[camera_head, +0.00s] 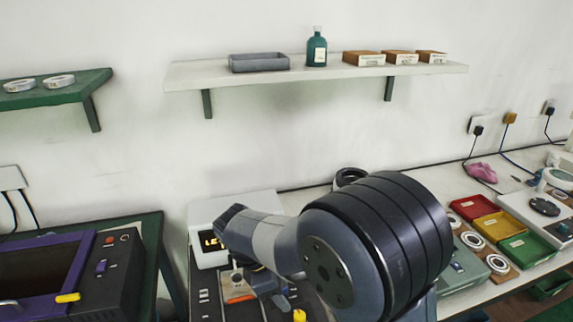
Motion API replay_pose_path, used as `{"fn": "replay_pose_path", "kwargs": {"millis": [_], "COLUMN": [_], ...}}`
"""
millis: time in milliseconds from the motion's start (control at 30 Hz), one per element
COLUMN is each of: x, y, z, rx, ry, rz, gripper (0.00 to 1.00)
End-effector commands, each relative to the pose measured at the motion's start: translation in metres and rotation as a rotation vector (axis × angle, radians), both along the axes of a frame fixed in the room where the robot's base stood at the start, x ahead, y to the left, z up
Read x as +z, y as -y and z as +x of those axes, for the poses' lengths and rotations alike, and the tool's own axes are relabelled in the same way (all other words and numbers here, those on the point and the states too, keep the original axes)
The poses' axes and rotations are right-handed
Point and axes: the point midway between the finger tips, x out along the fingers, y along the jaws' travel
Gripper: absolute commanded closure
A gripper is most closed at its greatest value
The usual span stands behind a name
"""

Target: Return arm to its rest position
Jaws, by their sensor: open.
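My arm (375,245) fills the lower middle of the view, its large dark banded joint nearest the camera. A grey link runs left from it to the wrist (235,222), in front of a white device with a lit display (209,242). My gripper (270,288) shows only in part below the wrist, low over the dark bench area. It is open, and I see nothing held in it. Its fingertips are hard to make out against the things behind.
A wall shelf (190,78) holds a grey tray (259,62), a teal bottle (317,48) and small boxes. Coloured bins (470,207) and bearing rings (472,240) lie on the right bench. A purple-framed machine (75,270) stands left. The space above the bench is free.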

Motion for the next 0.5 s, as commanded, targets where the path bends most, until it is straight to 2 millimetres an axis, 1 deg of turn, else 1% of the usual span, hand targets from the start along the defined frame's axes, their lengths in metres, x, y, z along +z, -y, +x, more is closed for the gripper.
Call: {"fn": "replay_pose_path", "kwargs": {"millis": [33, 67, 100, 500], "x": [0.01, 0.015, 0.002, -0.073], "y": [-0.005, -0.007, -0.001, 0.032], "z": [0.0, 0.0, -0.001, -0.001], "rx": [0.001, 0.002, -0.001, -0.002], "ry": [0.003, 0.002, -0.006, -0.005], "rz": [0.003, 0.003, -0.004, -0.003], "gripper": [0.52, 0.52, 0.52, 0.52]}}
